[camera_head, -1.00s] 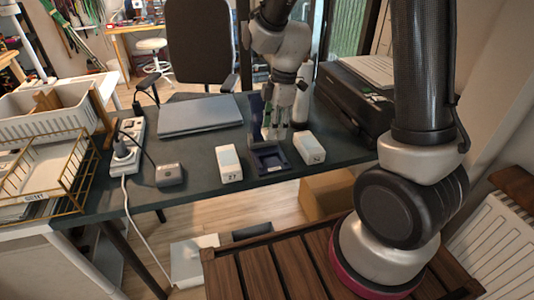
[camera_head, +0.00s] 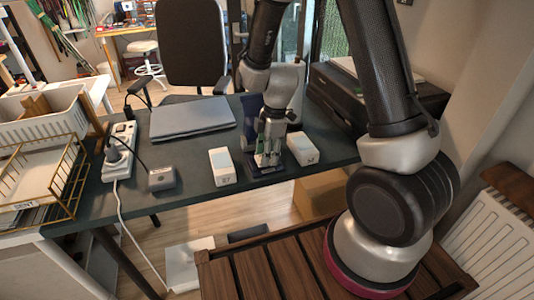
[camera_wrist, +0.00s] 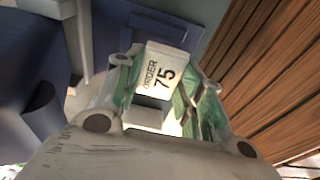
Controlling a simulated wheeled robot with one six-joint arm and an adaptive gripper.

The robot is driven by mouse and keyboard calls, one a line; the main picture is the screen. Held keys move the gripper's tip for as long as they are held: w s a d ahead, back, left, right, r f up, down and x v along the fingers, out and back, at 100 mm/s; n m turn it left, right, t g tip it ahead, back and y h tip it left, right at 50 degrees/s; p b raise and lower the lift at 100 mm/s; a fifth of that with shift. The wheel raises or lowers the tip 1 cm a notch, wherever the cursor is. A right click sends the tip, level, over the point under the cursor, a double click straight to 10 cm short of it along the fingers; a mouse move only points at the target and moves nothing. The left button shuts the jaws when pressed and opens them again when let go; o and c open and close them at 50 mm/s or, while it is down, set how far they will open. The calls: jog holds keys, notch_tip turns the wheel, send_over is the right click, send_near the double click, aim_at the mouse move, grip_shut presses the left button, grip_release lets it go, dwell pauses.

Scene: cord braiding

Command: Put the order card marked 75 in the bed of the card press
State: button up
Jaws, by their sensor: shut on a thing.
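The order card marked 75 (camera_wrist: 160,72) shows in the wrist view, its printed face to the camera. My gripper (camera_wrist: 165,95) is shut on it, with green-lined fingers on either side. In the head view my gripper (camera_head: 267,158) is low over the bed of the dark blue card press (camera_head: 264,170) and hides much of it. The press's blue upright part (camera_head: 250,108) stands behind the gripper. Blue parts of the press (camera_wrist: 150,24) also show beyond the card in the wrist view. I cannot tell whether the card touches the bed.
White blocks with dark marks stand left (camera_head: 222,167) and right (camera_head: 302,148) of the press, close to it. A grey laptop (camera_head: 192,118), a small grey box (camera_head: 161,178) and a power strip (camera_head: 119,152) lie farther left. A black printer (camera_head: 335,95) stands at right.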

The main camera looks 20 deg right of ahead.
jog(key=shift+f, duration=0.1)
jog(key=shift+f, duration=0.4)
jog(key=o, duration=0.7)
notch_tip(320, 180, up, 12)
jog(key=d, duration=0.2)
jog(key=s+d+r+m+t, duration=0.1)
jog(key=s+d+r+m, duration=0.3)
jog(key=s+r+m, duration=0.1)
jog(key=s+d+r+m+t+h, duration=0.1)
jog(key=s+d+r+m, duration=0.3)
jog(key=s+r+m, duration=0.2)
jog(key=s+d+r+m+t, duration=0.2)
jog(key=s+d+r+m, duration=0.3)
jog(key=s+r+m, duration=0.1)
jog(key=shift+s+r+m+h, duration=0.1)
jog(key=shift+s+m+h, duration=0.35)
jog(key=shift+s, duration=0.6)
